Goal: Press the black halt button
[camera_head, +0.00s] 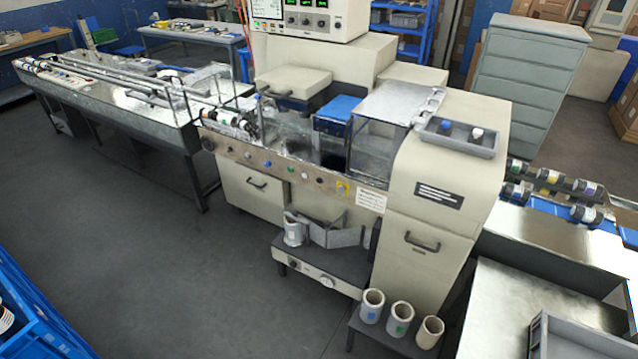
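The beige wrapping machine (430,160) stands in the middle of the head view. A narrow control strip (255,160) runs along its front edge, with several small round buttons. A large dark round knob or button (208,143) sits at its left end. To the right are a blue button (267,164), a green button (291,169), a small dark button (320,180) and a yellow one (342,187). Button labels are too small to read, so I cannot tell which dark one is the halt button. Neither gripper is in view.
A low stand (330,262) with a dial projects below the strip. White rolls (399,318) stand on a small step at the front. A long infeed conveyor (130,100) extends left. A blue crate (40,315) is at lower left. The floor (170,270) before the machine's left part is clear.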

